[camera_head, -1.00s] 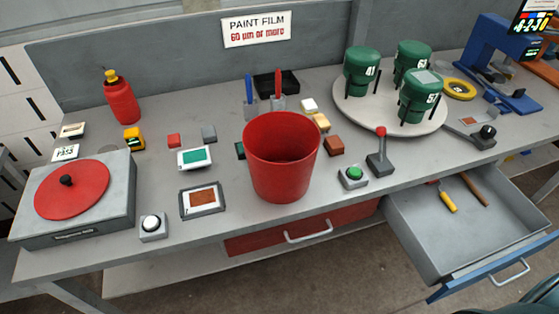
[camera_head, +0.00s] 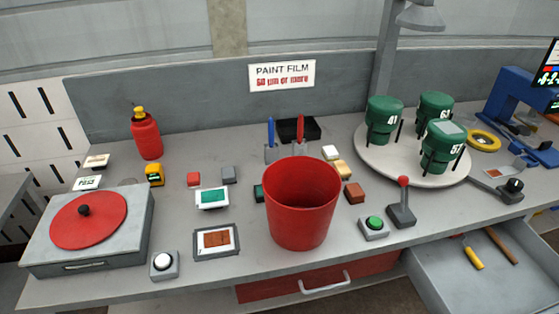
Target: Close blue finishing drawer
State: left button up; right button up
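The finishing drawer (camera_head: 500,285) is pulled out under the right side of the bench, at the lower right of the head view. Its grey inside shows, with a yellow-handled tool (camera_head: 472,257) and a brown-handled tool (camera_head: 500,245) lying in it. Its front panel and handle are cut off by the picture edge. Neither of my grippers is in view.
A closed red drawer (camera_head: 270,292) with a handle is left of the open one. The bench top holds a red bucket (camera_head: 302,205), a lever (camera_head: 402,205), a green button (camera_head: 374,226) and a turntable (camera_head: 385,170) with green cylinders.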

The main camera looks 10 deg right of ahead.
aim_at(446, 281)
jog(key=z, duration=2.4)
